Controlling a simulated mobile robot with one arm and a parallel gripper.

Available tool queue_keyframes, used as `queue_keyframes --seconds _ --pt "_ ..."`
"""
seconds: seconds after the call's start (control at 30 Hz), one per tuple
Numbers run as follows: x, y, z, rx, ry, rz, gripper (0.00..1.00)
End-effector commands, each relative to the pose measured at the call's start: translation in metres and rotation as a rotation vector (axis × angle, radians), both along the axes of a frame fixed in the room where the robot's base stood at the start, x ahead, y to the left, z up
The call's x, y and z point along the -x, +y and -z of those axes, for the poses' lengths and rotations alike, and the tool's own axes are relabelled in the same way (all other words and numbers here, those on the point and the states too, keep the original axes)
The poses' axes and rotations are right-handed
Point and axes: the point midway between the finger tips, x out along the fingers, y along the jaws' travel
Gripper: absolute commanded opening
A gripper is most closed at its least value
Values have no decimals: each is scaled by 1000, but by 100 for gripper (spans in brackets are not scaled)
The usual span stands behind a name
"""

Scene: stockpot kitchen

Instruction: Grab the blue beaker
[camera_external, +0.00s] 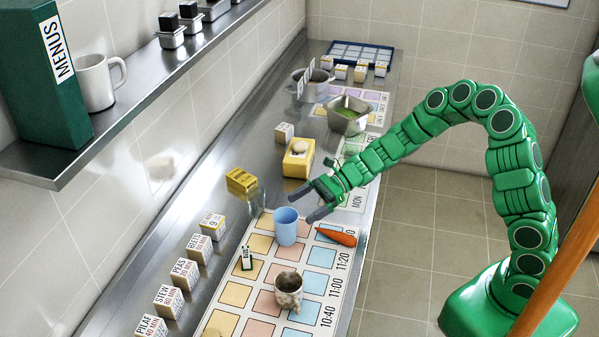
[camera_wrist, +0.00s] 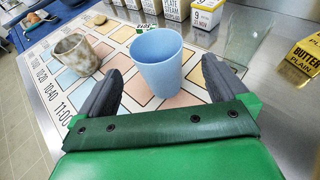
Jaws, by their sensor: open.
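The blue beaker (camera_external: 286,226) stands upright on the printed time chart on the steel counter. In the wrist view the blue beaker (camera_wrist: 158,62) stands just ahead of my gripper, in line with the space between the two dark fingers. My gripper (camera_external: 306,202) is open and empty, behind and to the right of the beaker in the outside view. In the wrist view my gripper (camera_wrist: 163,93) has one finger on each side of the beaker's lower part as pictured. I cannot tell whether either finger touches it.
A speckled mug (camera_external: 288,291) and a carrot (camera_external: 336,237) are near the beaker. A clear glass (camera_wrist: 245,45) stands to its right in the wrist view, close to a yellow butter box (camera_wrist: 306,53). Several labelled boxes (camera_external: 184,273) line the counter's left side.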

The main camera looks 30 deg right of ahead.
Motion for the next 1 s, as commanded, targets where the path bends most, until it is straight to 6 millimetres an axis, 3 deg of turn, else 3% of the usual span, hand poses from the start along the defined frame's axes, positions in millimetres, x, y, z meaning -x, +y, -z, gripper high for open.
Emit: queue_keyframes --seconds 0.37,0.7,1.0 --pt "1 23 6 2 -4 -2 100" --pt "4 57 13 1 -5 -4 100" --pt "4 69 17 0 -4 -2 100"
